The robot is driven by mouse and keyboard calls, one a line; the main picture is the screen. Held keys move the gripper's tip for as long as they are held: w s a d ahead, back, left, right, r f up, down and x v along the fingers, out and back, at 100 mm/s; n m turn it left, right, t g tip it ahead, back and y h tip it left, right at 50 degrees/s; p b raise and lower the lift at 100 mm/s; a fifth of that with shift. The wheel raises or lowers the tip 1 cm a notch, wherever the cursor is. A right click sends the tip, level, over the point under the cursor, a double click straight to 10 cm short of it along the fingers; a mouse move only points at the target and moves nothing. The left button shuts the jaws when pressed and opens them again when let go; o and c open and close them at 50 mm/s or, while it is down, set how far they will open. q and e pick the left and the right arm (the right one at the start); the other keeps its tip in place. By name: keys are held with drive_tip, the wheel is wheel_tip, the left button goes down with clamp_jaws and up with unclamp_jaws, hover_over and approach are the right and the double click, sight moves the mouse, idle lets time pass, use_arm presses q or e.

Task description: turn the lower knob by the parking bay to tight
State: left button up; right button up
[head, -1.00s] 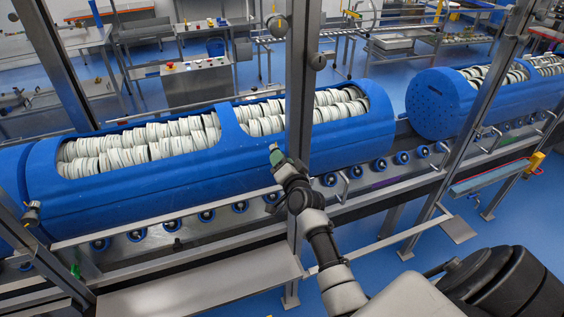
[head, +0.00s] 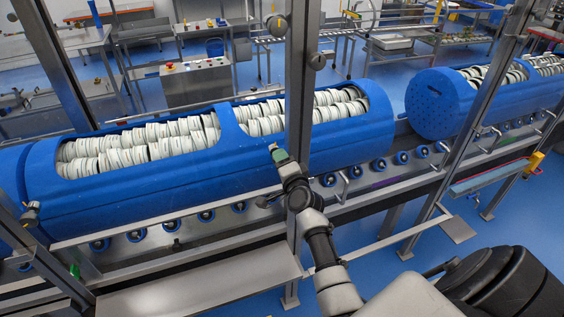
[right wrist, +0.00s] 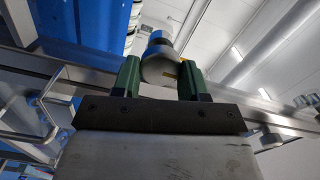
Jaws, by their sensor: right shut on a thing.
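My right gripper (head: 278,155) is up beside the steel post (head: 298,118) in front of the long blue tub. In the right wrist view its two green fingers (right wrist: 156,78) are shut on a rounded grey knob (right wrist: 160,66) with a dark stem and a small yellow mark. In the head view the held knob cannot be made out at the fingertips. I cannot read a tight or loose setting on it. My left gripper is not in view.
Two other round knobs sit higher on the post, one on its left (head: 277,26) and one on its right (head: 317,61). The blue tub (head: 120,188) full of white discs lies behind on rollers. A steel shelf (head: 200,282) is at the front.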

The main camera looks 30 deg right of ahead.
drive_tip(key=o, duration=0.9)
drive_tip(key=shift+o, duration=0.2)
drive_tip(key=b+v, duration=0.2)
drive_tip(key=v, duration=0.9)
drive_tip(key=shift+d+f, duration=0.1)
